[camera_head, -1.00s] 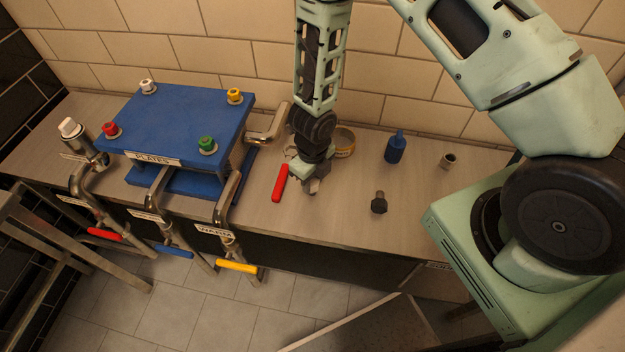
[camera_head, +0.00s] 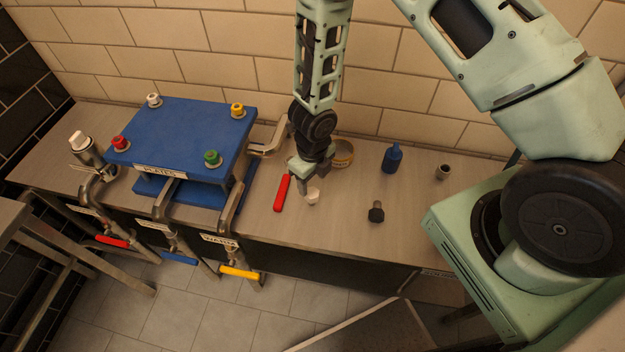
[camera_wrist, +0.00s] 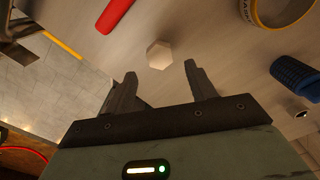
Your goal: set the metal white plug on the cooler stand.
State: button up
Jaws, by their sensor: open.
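The white plug (camera_head: 313,198) stands on the grey bench top (camera_head: 330,222), close below my gripper (camera_head: 311,178). In the wrist view its six-sided pale face (camera_wrist: 159,55) shows just beyond and between my two fingertips (camera_wrist: 160,80). The fingers are apart with nothing between them, and I see no contact with the plug. A small sign (camera_head: 438,273) on the bench's front edge at right is partly hidden and hard to read. A blue plate block (camera_head: 190,135) with white, yellow, red and green corner caps stands on the left of the bench.
A red bar (camera_head: 282,193) lies just left of my gripper. A tape roll (camera_head: 343,153), a blue bottle (camera_head: 392,158), a dark hex bolt (camera_head: 376,212) and a small metal cup (camera_head: 443,171) stand to the right. Pipes with coloured handles line the front edge at left.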

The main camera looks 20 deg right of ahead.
notch_tip(320, 180, up, 7)
jog(key=p, duration=0.3)
notch_tip(320, 180, up, 10)
jog(key=f+m+t, duration=0.1)
jog(key=m, duration=0.7)
send_over(312, 193)
jog(key=a, duration=0.2)
jog(key=s+a+r+m+h, duration=0.1)
jog(key=s+r+m, duration=0.3)
jog(key=r+m, duration=0.35)
jog(key=s+a+r+m+g+y, duration=0.1)
jog(key=s+a+r+m, duration=0.2)
jog(key=s+r+m, duration=0.9)
jog(key=s+m, duration=0.3)
jog(key=m, duration=0.2)
jog(key=shift+s+m+y, duration=0.3)
jog(key=shift+m, duration=0.05)
